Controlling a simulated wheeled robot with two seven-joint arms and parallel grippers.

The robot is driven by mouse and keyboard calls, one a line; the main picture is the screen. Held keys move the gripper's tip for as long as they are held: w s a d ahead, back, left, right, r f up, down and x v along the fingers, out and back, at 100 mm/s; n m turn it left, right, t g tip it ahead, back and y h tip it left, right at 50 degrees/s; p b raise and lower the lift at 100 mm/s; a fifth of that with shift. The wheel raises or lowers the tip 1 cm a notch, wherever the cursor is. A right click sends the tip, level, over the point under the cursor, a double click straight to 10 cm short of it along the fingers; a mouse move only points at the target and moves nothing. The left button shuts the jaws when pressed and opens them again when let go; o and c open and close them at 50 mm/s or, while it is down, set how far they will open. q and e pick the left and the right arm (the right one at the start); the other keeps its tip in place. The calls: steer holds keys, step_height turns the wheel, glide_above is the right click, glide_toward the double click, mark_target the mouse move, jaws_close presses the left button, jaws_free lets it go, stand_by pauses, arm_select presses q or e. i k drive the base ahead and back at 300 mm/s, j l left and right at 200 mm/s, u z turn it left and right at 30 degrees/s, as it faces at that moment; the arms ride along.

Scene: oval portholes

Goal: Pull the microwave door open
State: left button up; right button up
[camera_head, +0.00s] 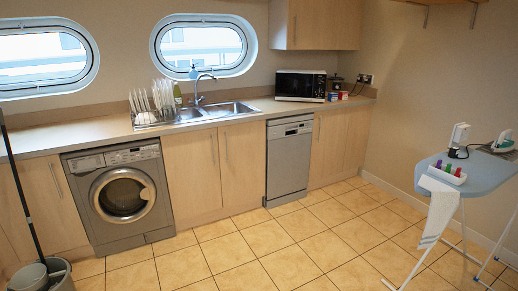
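The microwave (300,85) stands on the counter near the back right corner. It has a dark front and a light frame, and its door looks shut. Neither of my grippers shows in the head view, so nothing is seen touching the microwave.
Left of the microwave are a sink (215,110) and a dish rack (152,106). Below are a dishwasher (289,160) and a washing machine (120,195). An ironing board (480,172) stands at the right and a bucket (58,272) at the lower left. The tiled floor (290,245) between is clear.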

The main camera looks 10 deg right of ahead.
mark_target(296, 86)
steer(key=i+l+z, duration=0.4)
steer(key=i, duration=0.25)
steer(key=i+z, duration=0.45)
steer(key=i, duration=2.3)
steer(key=i+z, duration=0.1)
steer(key=i, duration=1.9)
steer(key=j, duration=0.1)
